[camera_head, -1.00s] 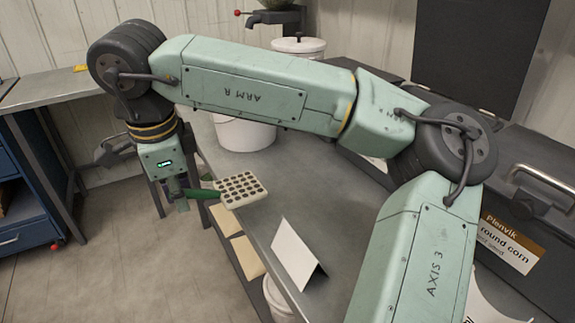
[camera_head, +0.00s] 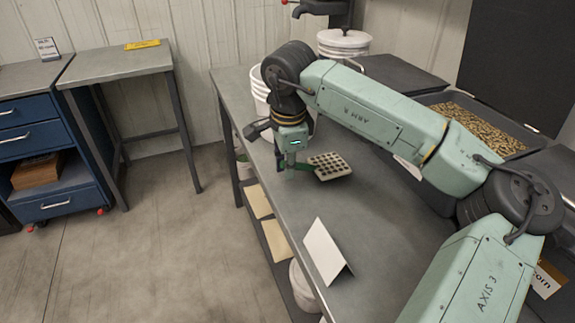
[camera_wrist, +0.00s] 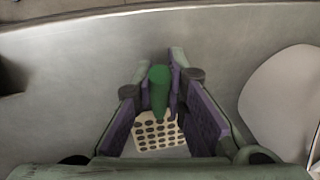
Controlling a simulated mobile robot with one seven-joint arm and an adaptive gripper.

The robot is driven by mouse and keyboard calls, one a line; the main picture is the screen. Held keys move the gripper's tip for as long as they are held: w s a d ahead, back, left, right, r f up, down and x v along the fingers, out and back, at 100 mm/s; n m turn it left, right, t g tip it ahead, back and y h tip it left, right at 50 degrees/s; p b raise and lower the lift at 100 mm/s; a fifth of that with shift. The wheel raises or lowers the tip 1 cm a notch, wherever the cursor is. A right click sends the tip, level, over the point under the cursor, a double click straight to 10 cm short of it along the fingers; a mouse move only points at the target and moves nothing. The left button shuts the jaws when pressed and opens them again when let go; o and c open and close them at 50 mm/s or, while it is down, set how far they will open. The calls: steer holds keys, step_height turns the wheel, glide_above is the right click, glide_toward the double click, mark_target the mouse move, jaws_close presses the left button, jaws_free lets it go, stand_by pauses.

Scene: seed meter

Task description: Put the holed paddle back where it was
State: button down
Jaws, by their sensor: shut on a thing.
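The holed paddle (camera_head: 331,166) is a cream plate with rows of dark holes and a green handle. My gripper (camera_head: 289,170) is shut on the green handle, and the plate points to the right over the grey bench in the head view. Whether the plate touches the bench or hangs just above it, I cannot tell.
A white folded card (camera_head: 323,252) stands near the bench's front edge. An open bin of corn (camera_head: 475,125) is at right. The bench's middle (camera_head: 375,215) is clear.

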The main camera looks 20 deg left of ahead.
steer(key=shift+f, duration=0.8)
steer(key=c, duration=1.6)
jaws_free()
steer(key=shift+c, duration=0.2)
step_height(320, 180, up, 12)
steer(key=s+b, duration=0.1)
steer(key=s, duration=0.1)
steer(key=shift+d+b, duration=0.4)
steer(key=shift+d, duration=0.05)
steer(key=shift+r, duration=0.1)
